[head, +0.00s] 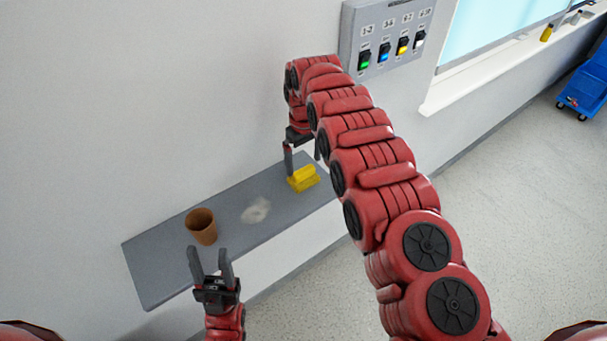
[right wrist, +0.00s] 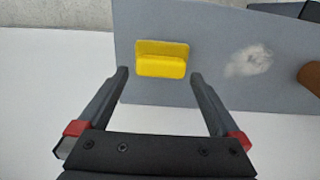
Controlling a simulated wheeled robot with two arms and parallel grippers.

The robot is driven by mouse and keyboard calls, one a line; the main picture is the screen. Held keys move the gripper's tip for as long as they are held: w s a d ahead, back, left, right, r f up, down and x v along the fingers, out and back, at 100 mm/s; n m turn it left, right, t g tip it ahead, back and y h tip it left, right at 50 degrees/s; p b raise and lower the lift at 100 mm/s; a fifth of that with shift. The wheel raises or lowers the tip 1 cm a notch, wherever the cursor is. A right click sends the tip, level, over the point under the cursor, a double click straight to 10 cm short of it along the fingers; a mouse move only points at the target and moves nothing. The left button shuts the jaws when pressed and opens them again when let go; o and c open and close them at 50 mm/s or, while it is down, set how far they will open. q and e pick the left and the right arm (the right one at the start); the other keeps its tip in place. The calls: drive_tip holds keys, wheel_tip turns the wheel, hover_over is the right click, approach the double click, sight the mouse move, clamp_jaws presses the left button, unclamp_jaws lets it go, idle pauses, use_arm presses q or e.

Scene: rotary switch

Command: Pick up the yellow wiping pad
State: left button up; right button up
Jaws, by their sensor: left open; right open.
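The yellow wiping pad (head: 303,179) lies near the right end of the grey shelf (head: 160,278) in the head view. It also shows in the right wrist view (right wrist: 162,59), just beyond and between my right fingertips. My right gripper (right wrist: 160,78) is open and empty; in the head view its finger (head: 288,160) is beside the pad, and part of it is hidden behind my arm. I cannot tell how high it is above the shelf. My left gripper (head: 209,252) is open and empty at the shelf's front edge, near the brown cup.
A brown cup (head: 201,226) stands on the shelf's left part. A pale smudge (head: 256,210) lies between cup and pad. A grey switch panel (head: 386,30) is on the wall above. A blue cart (head: 585,88) stands far right.

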sight(304, 170)
wheel_tip(304, 170, down, 3)
drive_tip(key=shift+s+r+p, duration=0.15)
drive_tip(key=shift+p, duration=0.4)
drive_tip(key=shift+f, duration=0.5)
drive_tip(key=c, duration=1.1)
